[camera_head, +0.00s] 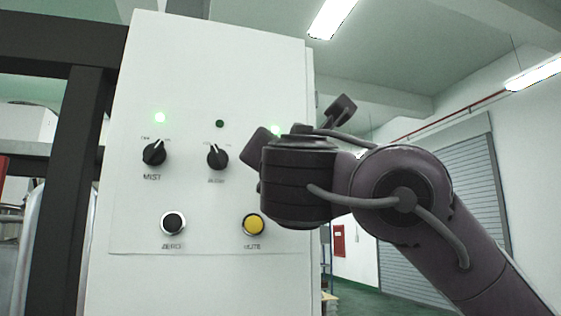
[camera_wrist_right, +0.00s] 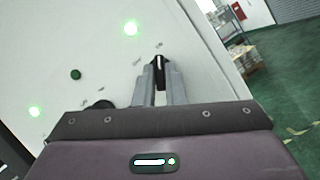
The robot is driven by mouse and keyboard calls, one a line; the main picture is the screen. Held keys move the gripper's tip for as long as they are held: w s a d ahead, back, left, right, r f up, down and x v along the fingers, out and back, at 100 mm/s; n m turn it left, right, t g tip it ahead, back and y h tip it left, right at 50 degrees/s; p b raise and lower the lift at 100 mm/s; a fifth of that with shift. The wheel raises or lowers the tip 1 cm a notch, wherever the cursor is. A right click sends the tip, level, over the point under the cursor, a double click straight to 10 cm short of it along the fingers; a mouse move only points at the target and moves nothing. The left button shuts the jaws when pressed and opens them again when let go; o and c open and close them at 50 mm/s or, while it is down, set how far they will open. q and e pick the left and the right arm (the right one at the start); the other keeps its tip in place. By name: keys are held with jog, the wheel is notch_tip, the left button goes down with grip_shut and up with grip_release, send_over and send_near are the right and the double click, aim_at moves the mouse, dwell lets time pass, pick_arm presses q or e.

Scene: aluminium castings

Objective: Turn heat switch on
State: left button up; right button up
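The white control panel (camera_head: 200,70) stands ahead of me. My right gripper (camera_wrist_right: 160,80) is at its right-hand switch, a black knob (camera_wrist_right: 161,66) with a white pointer line. The fingers lie close against both sides of the knob and appear shut on it. My right wrist hides this knob and its label in the head view, so I cannot read "heat". The lamp above this switch glows green in the head view (camera_head: 276,129) and in the right wrist view (camera_wrist_right: 130,28). My left gripper is not in view.
To the left are the MIST knob (camera_head: 154,153) with a lit green lamp (camera_head: 160,117) and the BLOW knob (camera_head: 218,157) with a dark lamp (camera_head: 220,124). Below are a black button (camera_head: 173,223) and a yellow button (camera_head: 253,225). A dark frame post (camera_head: 68,180) stands left of the panel.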

jog(key=o, duration=0.5)
jog(key=shift+c, duration=0.2)
jog(key=b+v, duration=0.3)
jog(key=v, duration=0.4)
jog(key=shift+s+b, duration=0.4)
jog(key=shift+f, duration=0.15)
